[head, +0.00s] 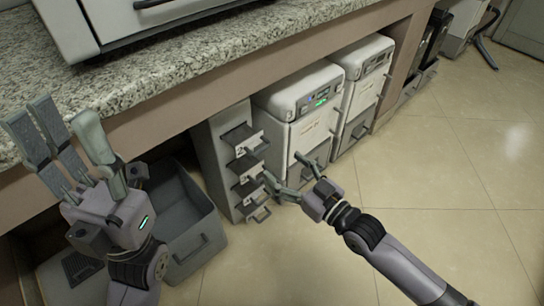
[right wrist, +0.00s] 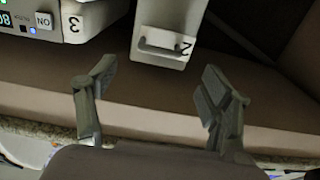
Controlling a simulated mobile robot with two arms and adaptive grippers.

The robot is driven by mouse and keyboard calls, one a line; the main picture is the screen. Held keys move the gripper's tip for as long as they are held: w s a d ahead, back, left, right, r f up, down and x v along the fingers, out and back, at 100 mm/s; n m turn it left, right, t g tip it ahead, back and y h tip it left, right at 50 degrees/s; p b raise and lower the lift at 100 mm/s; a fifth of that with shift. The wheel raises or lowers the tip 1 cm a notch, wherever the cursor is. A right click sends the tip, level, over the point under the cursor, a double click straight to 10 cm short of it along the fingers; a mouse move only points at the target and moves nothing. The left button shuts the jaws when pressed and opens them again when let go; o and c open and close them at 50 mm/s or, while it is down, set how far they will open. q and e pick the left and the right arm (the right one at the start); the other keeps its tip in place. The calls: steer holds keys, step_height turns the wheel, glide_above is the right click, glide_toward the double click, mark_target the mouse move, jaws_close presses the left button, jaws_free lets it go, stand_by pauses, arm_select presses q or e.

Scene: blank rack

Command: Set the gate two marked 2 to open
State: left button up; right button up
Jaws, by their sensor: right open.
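In the right wrist view a pale block marked 2 (right wrist: 185,46) shows a dark slot or handle bar beside its number. It lies ahead of my right gripper (right wrist: 160,88), whose two fingers are spread with nothing between them. My right gripper (head: 288,177) is just right of the lower gates; contact cannot be told. My left gripper (head: 62,135) is raised at the left, fingers spread and empty, well away from the rack.
White machines with lit panels (head: 318,100) stand right of the rack. A dark open bin (head: 200,226) is on the floor at the left. The tiled floor (head: 460,190) at the right is clear.

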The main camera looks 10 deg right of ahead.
steer(key=shift+v, duration=1.7)
